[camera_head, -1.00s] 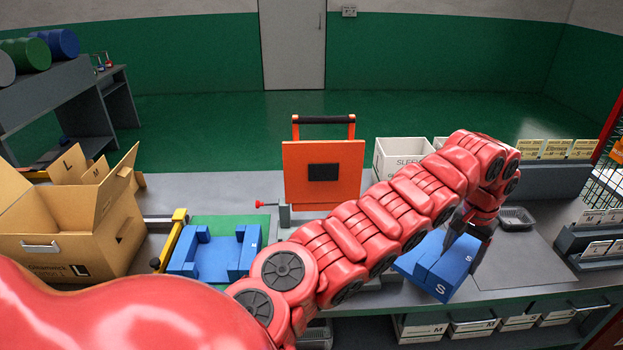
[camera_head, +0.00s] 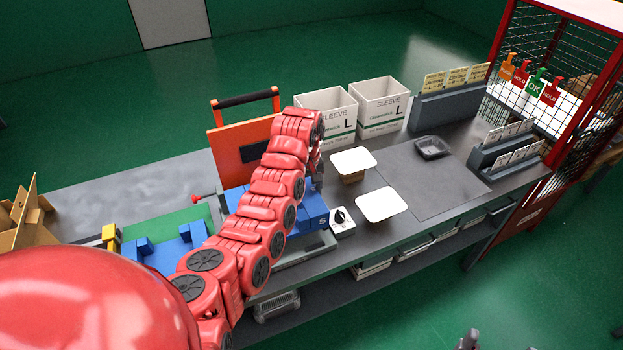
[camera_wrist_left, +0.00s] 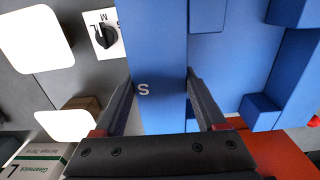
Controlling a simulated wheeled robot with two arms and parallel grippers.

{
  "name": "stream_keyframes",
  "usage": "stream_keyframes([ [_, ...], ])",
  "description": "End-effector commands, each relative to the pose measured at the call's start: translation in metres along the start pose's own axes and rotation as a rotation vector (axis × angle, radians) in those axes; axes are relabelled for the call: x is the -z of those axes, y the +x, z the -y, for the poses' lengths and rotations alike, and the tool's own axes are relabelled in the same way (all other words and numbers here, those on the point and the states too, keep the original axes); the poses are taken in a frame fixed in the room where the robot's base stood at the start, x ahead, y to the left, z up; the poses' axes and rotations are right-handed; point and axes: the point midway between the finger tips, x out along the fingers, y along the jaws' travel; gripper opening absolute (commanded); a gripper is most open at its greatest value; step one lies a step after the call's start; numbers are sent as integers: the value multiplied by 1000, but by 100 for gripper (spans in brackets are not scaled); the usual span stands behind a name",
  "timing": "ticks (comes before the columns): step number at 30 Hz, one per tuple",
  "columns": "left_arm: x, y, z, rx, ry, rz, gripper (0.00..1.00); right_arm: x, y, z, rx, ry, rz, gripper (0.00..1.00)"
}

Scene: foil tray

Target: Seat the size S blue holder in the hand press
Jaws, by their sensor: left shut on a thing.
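The blue holder marked S (camera_head: 312,208) is at the hand press, partly hidden behind my left arm. My left gripper (camera_head: 317,172) is shut on its S-marked wall; the left wrist view (camera_wrist_left: 160,85) shows one finger on each side of this wall. The hand press has a raised orange plate (camera_head: 222,143) with a black handle and a grey base (camera_head: 305,248) under the holder. I cannot tell whether the holder touches the base. A small grey tip at the bottom edge may be my right gripper (camera_head: 468,339).
A dial box (camera_head: 341,221) stands close right of the holder. Two white-topped blocks (camera_head: 381,205) stand beyond it. Another blue holder (camera_head: 140,250) lies by the green mat (camera_head: 165,225) on the left.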

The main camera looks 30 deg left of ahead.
Motion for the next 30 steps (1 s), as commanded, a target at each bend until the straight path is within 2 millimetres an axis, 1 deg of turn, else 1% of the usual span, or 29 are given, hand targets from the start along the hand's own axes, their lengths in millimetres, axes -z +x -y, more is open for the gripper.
stream_keyframes([
  [5,2,3,4,-1,-19,-3,0,0,1,0,0,0,0,87],
  [11,1,15,4,2,-17,0,0,0,0,0,0,0,0,87],
  [21,2,48,4,2,-16,-1,0,-1,-4,0,0,0,0,87],
  [26,2,61,4,1,-17,-2,0,-1,-6,0,0,0,0,87],
  [27,2,66,3,-1,-16,-3,0,-2,-11,1,0,0,0,87],
  [30,2,68,3,-1,-15,-4,0,-2,-14,1,0,0,0,87],
])
